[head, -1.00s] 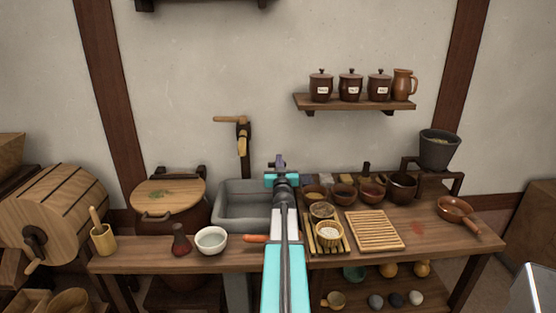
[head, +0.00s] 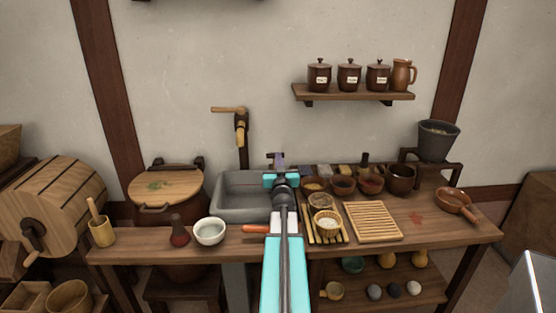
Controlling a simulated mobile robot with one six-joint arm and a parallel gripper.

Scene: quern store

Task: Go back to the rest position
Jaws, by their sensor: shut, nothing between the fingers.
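My gripper (head: 280,160) is at the far end of my arm, which reaches forward from the bottom middle over the worktop (head: 400,241). It is in front of the right end of the grey stone sink (head: 232,206). Only the small purplish tip of the gripper shows; it is shut and nothing shows in it. The arm hides part of the bench front and of the sink's right side.
A white bowl (head: 210,232) and an orange carrot-like thing (head: 254,229) lie left of my arm. A slatted board (head: 373,222), a small basket (head: 326,223) and several bowls stand right of it. A wooden tap (head: 241,130) rises behind the sink.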

